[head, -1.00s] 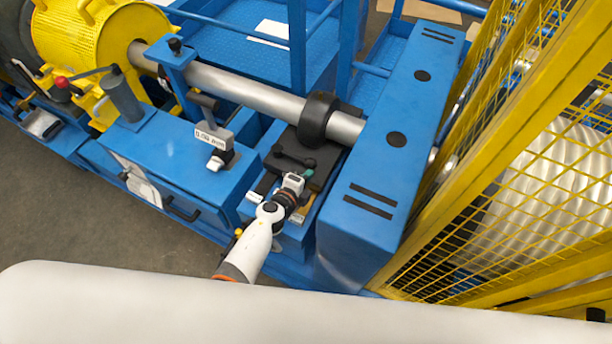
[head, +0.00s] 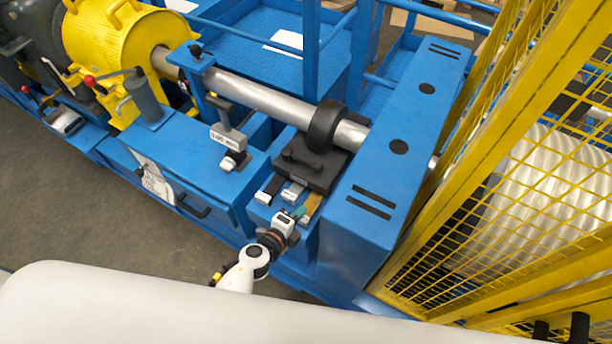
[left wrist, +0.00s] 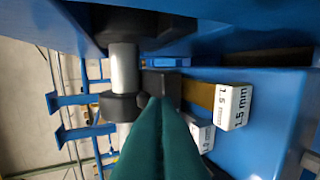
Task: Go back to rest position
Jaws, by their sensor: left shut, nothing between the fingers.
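My left gripper (head: 299,212) is at the front edge of the blue machine bench in the head view, its green fingers closed together with nothing between them. In the left wrist view the green fingers (left wrist: 161,112) point forward side by side. Beyond them lies a row of labelled gauge blocks. The gold block (head: 311,206) reads 1.5 mm in the wrist view (left wrist: 232,107). A grey block (head: 293,191) and a dark block with a white end (head: 268,190) lie beside it. My right gripper is not in view.
A black clamp block (head: 312,168) sits behind the gauges, under the shaft (head: 260,95) with its black collar (head: 326,125). A blue housing (head: 385,190) and yellow mesh fence (head: 470,230) stand on the right. Floor (head: 60,190) is open at lower left.

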